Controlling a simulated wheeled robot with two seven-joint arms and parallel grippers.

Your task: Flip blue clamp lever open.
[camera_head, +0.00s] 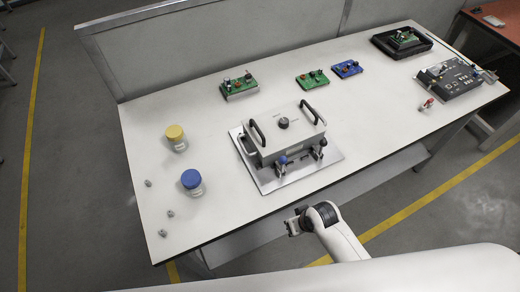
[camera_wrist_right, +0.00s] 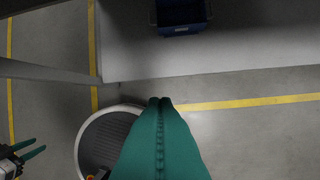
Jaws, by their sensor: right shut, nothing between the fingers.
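The blue clamp lever (camera_head: 282,160) is at the front side of a grey box fixture (camera_head: 285,136) in the head view. Its blue knob stands up close to the box's front wall; the clamp is too small to tell whether it is closed. A second clamp with a dark knob (camera_head: 322,143) is to its right. My right gripper (camera_wrist_right: 159,101) has teal fingers pressed together, with nothing between them, over the floor and away from the fixture. My left gripper (camera_wrist_right: 38,148) shows at the left edge of the right wrist view, its teal fingers apart and empty.
The fixture rests on a metal plate (camera_head: 272,184) on the white table (camera_head: 225,125). Yellow-lidded (camera_head: 176,138) and blue-lidded (camera_head: 192,182) jars stand left. Circuit boards (camera_head: 312,79) and a control box (camera_head: 449,82) lie behind and right. A blue bin (camera_wrist_right: 181,18) shows in the wrist view.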

